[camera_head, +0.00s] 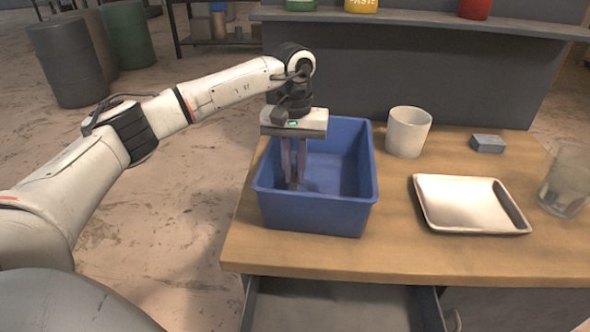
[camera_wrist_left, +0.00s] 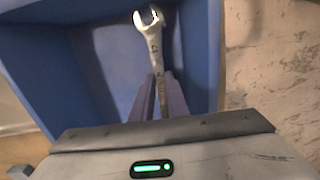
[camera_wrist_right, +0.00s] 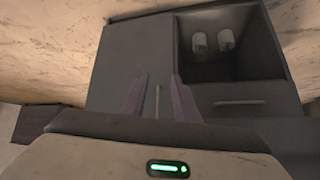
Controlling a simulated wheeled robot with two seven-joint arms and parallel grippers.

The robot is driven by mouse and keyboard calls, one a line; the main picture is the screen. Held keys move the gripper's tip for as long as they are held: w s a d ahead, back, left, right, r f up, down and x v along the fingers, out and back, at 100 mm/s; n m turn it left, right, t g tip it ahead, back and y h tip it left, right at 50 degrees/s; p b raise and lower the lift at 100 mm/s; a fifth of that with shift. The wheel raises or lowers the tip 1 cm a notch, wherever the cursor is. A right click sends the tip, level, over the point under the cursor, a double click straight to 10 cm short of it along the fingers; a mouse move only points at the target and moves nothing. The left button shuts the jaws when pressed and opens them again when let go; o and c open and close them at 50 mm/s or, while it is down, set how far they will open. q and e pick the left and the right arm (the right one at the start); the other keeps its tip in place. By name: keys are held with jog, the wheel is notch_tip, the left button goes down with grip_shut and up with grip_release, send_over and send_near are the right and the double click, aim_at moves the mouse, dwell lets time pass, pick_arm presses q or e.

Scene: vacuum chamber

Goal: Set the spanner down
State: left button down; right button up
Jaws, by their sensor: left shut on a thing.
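The metal spanner (camera_wrist_left: 155,45) shows in the left wrist view, its open-jaw head pointing away from the gripper. My left gripper (camera_wrist_left: 160,88) is shut on the spanner's shaft. In the head view my left gripper (camera_head: 296,182) points down inside the blue bin (camera_head: 318,215), near its left side. The spanner is mostly hidden there, and I cannot tell whether it touches the bin floor. My right gripper (camera_wrist_right: 160,88) shows only in the right wrist view, open and empty, in front of the grey cabinet (camera_wrist_right: 130,55).
On the wooden bench (camera_head: 400,255) stand a white cup (camera_head: 408,132), a metal tray (camera_head: 468,205), a small grey block (camera_head: 488,144) and a clear glass (camera_head: 566,180). An open drawer (camera_head: 340,305) juts out below the bench front. Drums stand on the floor at the back left.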

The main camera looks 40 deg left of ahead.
aim_at(295, 179)
pick_arm(q)
jog(key=shift+f, duration=0.1)
jog(key=shift+f+b, duration=0.3)
jog(key=shift+f, duration=0.3)
jog(key=c, duration=1.7)
grip_release()
jog(key=shift+c, duration=0.2)
notch_tip(295, 179, up, 13)
jog(key=shift+r, duration=0.15)
jog(key=shift+w, duration=0.1)
